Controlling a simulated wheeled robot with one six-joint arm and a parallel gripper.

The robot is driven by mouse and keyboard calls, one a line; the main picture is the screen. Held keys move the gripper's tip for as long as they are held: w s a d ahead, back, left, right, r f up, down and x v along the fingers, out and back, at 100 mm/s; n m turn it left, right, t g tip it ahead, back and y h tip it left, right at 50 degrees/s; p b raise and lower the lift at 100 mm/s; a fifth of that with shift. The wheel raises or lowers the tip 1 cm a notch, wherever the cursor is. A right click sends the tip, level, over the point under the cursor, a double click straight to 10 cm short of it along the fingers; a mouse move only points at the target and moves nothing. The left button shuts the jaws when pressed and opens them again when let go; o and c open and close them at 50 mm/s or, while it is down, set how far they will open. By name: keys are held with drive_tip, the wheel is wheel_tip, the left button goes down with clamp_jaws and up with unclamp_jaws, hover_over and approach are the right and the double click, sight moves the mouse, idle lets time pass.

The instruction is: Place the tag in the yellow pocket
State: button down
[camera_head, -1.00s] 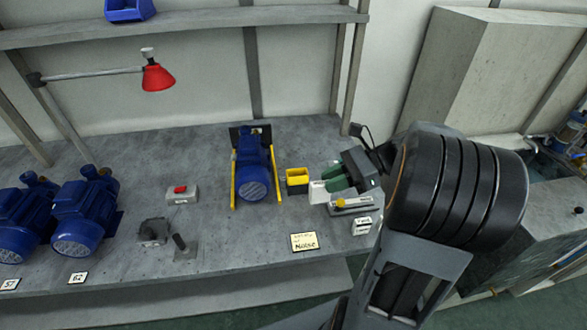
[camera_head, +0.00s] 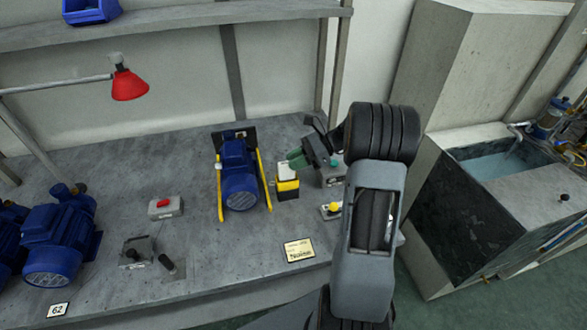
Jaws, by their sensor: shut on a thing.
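The tag (camera_head: 287,171) is a small white card. It stands upright at the yellow pocket (camera_head: 287,187), a small yellow and dark holder on the bench, right of the central blue pump. My gripper (camera_head: 296,161) reaches in from the right, its greenish fingers shut on the tag's upper part. The tag's lower end meets the pocket's top edge in the picture. I cannot tell how deep it sits inside, or whether it touches the bottom.
The central blue pump (camera_head: 240,178) stands between yellow rails just left of the pocket. A small device with a yellow knob (camera_head: 333,208) lies to the right, partly behind my arm. A note card (camera_head: 299,250) lies in front.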

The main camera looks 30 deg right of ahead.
drive_tip(key=shift+w+f, duration=0.6)
drive_tip(key=shift+f, duration=1.7)
drive_tip(key=shift+f, duration=0.1)
drive_tip(key=c, duration=1)
unclamp_jaws()
